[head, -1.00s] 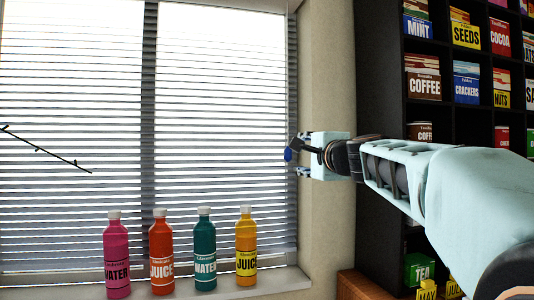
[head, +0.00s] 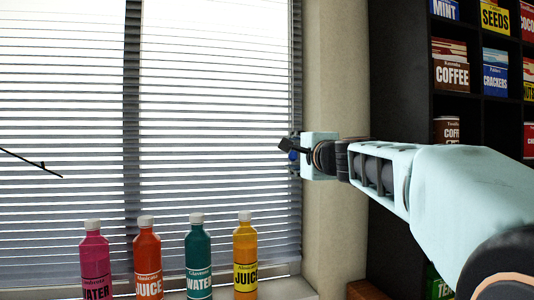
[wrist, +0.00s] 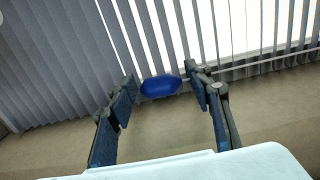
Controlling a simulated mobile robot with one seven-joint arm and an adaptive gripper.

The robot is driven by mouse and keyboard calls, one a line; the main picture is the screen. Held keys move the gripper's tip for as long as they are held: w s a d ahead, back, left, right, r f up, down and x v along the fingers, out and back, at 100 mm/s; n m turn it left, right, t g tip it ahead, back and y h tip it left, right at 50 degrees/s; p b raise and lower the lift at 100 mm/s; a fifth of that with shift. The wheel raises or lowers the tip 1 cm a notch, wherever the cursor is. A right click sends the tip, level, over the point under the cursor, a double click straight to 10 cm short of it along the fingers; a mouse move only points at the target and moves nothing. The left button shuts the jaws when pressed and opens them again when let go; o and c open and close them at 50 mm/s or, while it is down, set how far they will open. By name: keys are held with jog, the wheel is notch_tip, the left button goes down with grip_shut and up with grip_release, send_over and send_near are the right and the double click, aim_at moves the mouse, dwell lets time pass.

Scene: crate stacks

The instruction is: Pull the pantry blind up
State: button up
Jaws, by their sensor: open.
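The pantry blind (head: 210,110) hangs lowered over the window, its slats reaching down behind the bottles on the sill. It fills the upper part of the wrist view (wrist: 60,60). A blue knob (wrist: 160,86) shows at the blind's edge in the wrist view, and in the head view (head: 293,155) it is small and partly hidden by my gripper. My gripper (head: 290,152) is open at the blind's right edge. In the wrist view the knob appears between the two fingertips, near their ends, with gaps on both sides; I cannot tell its exact depth.
Pink (head: 95,265), orange (head: 147,260), teal (head: 198,262) and yellow (head: 245,260) bottles stand on the sill below. A dark shelf (head: 400,100) of labelled boxes is at the right. A thin dark twig-like line (head: 30,162) crosses the left. Beige wall (head: 335,90) lies beside the window.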

grip_shut()
dwell(0.3)
jog(key=shift+f, duration=0.1)
notch_tip(320, 180, down, 23)
jog(key=b, duration=2.5)
jog(key=shift+f+b, duration=0.2)
jog(key=shift+b, duration=0.15)
grip_release()
jog(key=shift+r, duration=0.1)
